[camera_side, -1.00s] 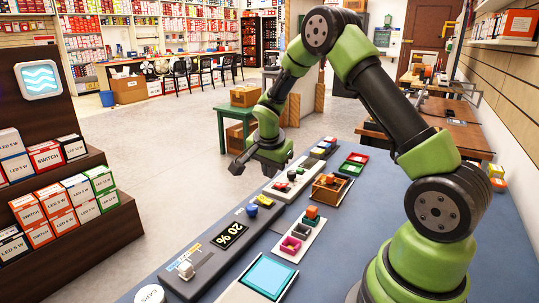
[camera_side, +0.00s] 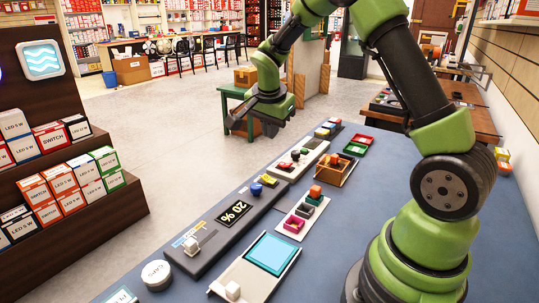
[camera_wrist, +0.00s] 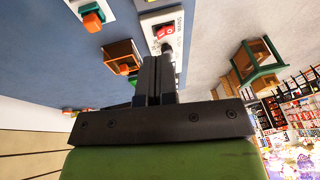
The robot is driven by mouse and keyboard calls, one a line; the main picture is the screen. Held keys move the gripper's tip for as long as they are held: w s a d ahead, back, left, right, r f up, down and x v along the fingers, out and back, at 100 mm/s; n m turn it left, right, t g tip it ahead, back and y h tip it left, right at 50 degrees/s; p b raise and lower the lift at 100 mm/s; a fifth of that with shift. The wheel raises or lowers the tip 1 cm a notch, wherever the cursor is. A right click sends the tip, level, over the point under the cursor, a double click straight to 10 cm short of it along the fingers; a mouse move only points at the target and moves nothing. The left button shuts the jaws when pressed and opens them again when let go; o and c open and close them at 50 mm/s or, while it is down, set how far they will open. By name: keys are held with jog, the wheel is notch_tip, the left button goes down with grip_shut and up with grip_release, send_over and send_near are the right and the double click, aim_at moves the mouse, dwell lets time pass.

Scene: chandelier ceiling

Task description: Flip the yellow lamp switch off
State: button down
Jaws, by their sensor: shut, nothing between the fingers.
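Two small yellow parts could be the yellow lamp switch; I cannot tell which. One yellow part (camera_side: 256,188) sits beside a blue knob (camera_side: 270,180) on a long dark panel with a "20 %" display (camera_side: 234,213). Another yellow part (camera_side: 321,132) sits on a dark base at the table's far end. Whether either is on or off is too small to read. My gripper (camera_side: 252,96) is shut and empty, raised above the far left edge of the table, apart from the panels. In the wrist view my gripper's fingers (camera_wrist: 155,80) are together.
A white panel (camera_wrist: 150,20) with a red rocker switch (camera_wrist: 164,32) lies near the fingertips in the wrist view. A wooden box (camera_side: 333,172), a green tray (camera_side: 355,149) and a blue screen (camera_side: 271,253) are on the blue table (camera_side: 335,245). A green stand (camera_side: 236,96) is beyond.

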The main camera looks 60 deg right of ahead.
jog(key=shift+f, duration=0.1)
send_near(265, 175)
jog(key=x, duration=0.3)
jog(key=s+x, duration=0.1)
jog(key=x, duration=0.1)
jog(key=shift+d+f, duration=0.15)
jog(key=shift+d, duration=0.25)
jog(key=shift+w+f, duration=0.35)
jog(key=shift+f, duration=0.3)
jog(key=shift+w+f, duration=0.5)
jog(key=shift+s, duration=0.1)
